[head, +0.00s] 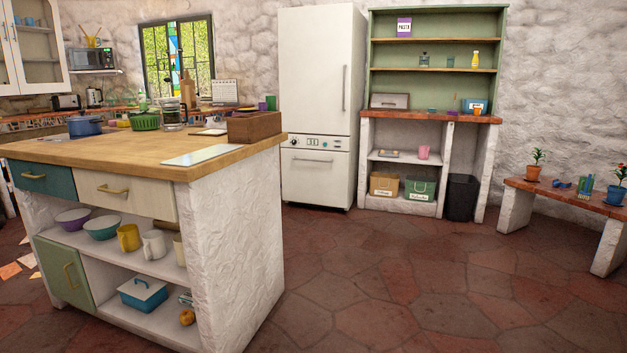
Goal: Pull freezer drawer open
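A tall white fridge-freezer (318,70) stands against the back wall, right of the window. Its upper door has a long vertical handle and looks shut. Below a control strip with a small display is the freezer drawer (316,182), a white front that looks closed. A short horizontal handle (312,158) shows near the drawer's top edge. Its left edge is close to the island's corner in the picture, but the front is mostly visible. Neither of my grippers is in the head view.
A wooden-topped island (130,150) fills the left foreground, with a wooden box (254,127) at its corner. A green shelf unit (432,55), a black bin (461,198) and a low bench (570,196) stand right. Stone floor (400,270) in front of the fridge and shelves is clear.

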